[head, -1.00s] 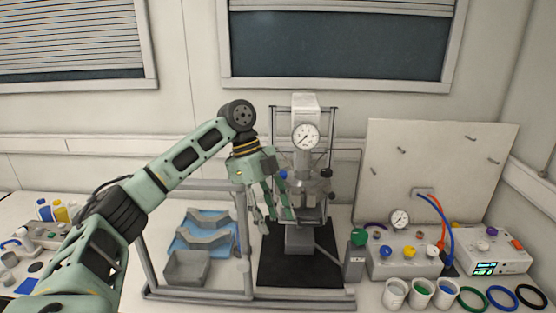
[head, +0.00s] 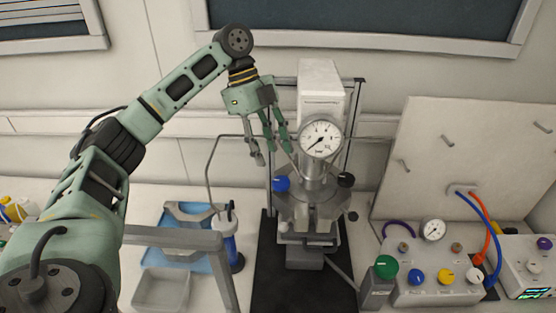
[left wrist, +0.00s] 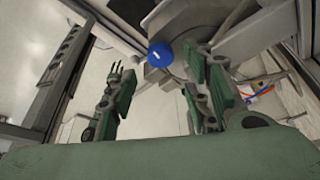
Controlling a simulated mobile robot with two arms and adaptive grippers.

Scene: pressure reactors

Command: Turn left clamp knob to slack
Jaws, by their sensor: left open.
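The pressure reactor (head: 314,208) stands on a black base with a round gauge (head: 320,138) on its upper front. A blue knob (head: 281,184) sticks out on the left of its clamp, and a black knob (head: 346,180) on the right. My left gripper (head: 274,157) is open and empty, fingers pointing down, just above the blue knob in the head view. In the left wrist view the blue knob (left wrist: 159,54) shows beyond the fingers, between them, with a white mark on its face. The fingers look apart from it. My right gripper is not in view.
A grey frame (head: 185,238) stands at the front left, close to my left arm. A blue-and-white bottle (head: 228,240) stands left of the reactor's base. A control box with coloured knobs (head: 435,282) and an upright panel (head: 475,150) are on the right.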

